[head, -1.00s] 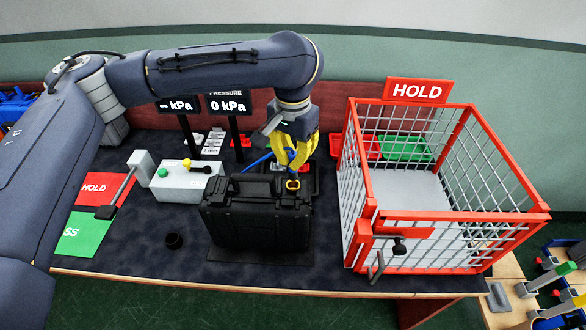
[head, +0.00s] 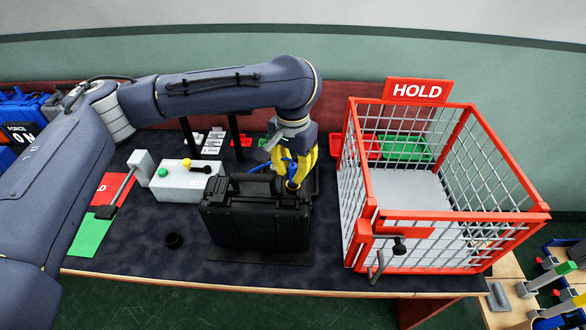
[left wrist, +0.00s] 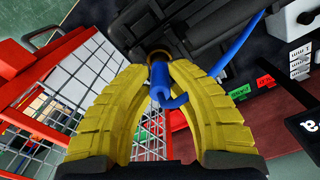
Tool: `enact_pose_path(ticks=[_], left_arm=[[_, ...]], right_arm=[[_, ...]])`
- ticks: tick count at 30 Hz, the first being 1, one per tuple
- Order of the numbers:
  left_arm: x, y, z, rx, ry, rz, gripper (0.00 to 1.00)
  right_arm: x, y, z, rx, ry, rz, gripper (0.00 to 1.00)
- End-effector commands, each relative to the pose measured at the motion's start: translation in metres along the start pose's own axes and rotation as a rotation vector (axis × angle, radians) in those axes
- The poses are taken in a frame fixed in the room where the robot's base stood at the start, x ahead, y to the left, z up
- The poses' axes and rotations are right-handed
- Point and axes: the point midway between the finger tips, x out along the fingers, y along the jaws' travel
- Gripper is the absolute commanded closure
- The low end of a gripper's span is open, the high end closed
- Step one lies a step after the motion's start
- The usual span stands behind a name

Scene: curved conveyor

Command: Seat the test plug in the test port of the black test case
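The black test case (head: 257,222) stands closed and upright on the dark bench mat. A gold ring at the test port (left wrist: 157,54) shows at the case in the left wrist view. The blue test plug (left wrist: 160,80) is between my left fingertips, its far end at the ring; I cannot tell how deep it sits. A blue hose (left wrist: 240,45) trails from it. My left gripper (head: 292,184) points down at the case's top right, its yellow fingers closed against the plug's sides. My right gripper is in neither view.
A red HOLD cage (head: 372,228) stands close to the right of the case. Red and green trays (head: 405,148) show behind the cage.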

Motion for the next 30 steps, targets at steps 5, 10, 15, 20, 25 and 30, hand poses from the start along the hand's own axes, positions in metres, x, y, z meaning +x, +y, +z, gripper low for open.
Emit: enact_pose_path(ticks=[5, 10, 15, 20, 25, 30], left_arm=[[0.000, 0.000, 0.000, 0.000, 0.000, 0.000, 0.73], [0.000, 0.000, 0.000, 0.000, 0.000, 0.000, 0.73], [-0.007, -0.001, -0.001, 0.001, 0.002, -0.003, 0.73], [-0.024, -0.001, -0.001, 0.000, 0.003, -0.004, 0.73], [-0.048, -0.001, -0.001, 0.000, 0.004, -0.004, 0.73], [-0.073, -0.001, -0.001, -0.001, 0.003, -0.003, 0.73]], right_arm=[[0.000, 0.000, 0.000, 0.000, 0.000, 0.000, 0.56], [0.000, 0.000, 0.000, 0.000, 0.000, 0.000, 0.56], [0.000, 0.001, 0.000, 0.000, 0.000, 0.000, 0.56], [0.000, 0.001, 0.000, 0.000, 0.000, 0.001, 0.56], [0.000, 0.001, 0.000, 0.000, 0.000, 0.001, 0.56], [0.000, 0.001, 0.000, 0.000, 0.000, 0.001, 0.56]])
